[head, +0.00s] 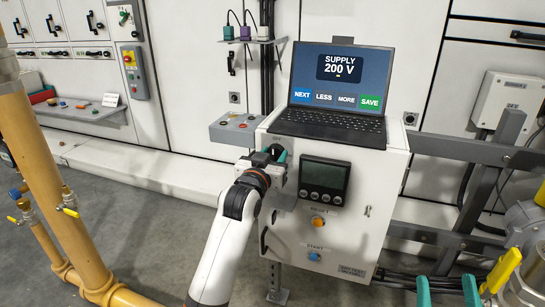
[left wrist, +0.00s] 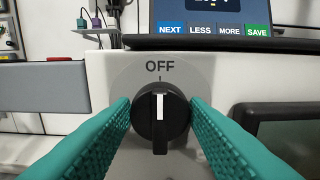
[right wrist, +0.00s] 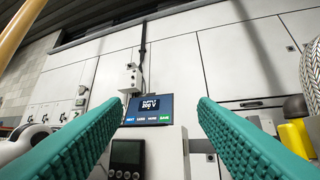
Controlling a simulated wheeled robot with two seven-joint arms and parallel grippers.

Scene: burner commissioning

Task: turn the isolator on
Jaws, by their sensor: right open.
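The isolator knob (left wrist: 160,118) is black and round with a grip bar. Its white mark points straight up at the word OFF on a grey round plate (left wrist: 126,78). My left gripper (left wrist: 161,112) has its teal fingers on both sides of the knob, seemingly touching it. In the head view my left gripper (head: 278,153) is at the upper left of the white control box (head: 350,235) and largely hides the knob. My right gripper (head: 448,292) is at the bottom right of the head view, open and empty; its spread fingers also show in the right wrist view (right wrist: 160,110).
A laptop (head: 340,88) showing SUPPLY 200 V stands on the box. A dark display (head: 324,180), an orange button (head: 318,222) and a blue button (head: 314,256) are on its front. Yellow pipes (head: 45,165) stand at left and grey rails (head: 460,150) at right.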

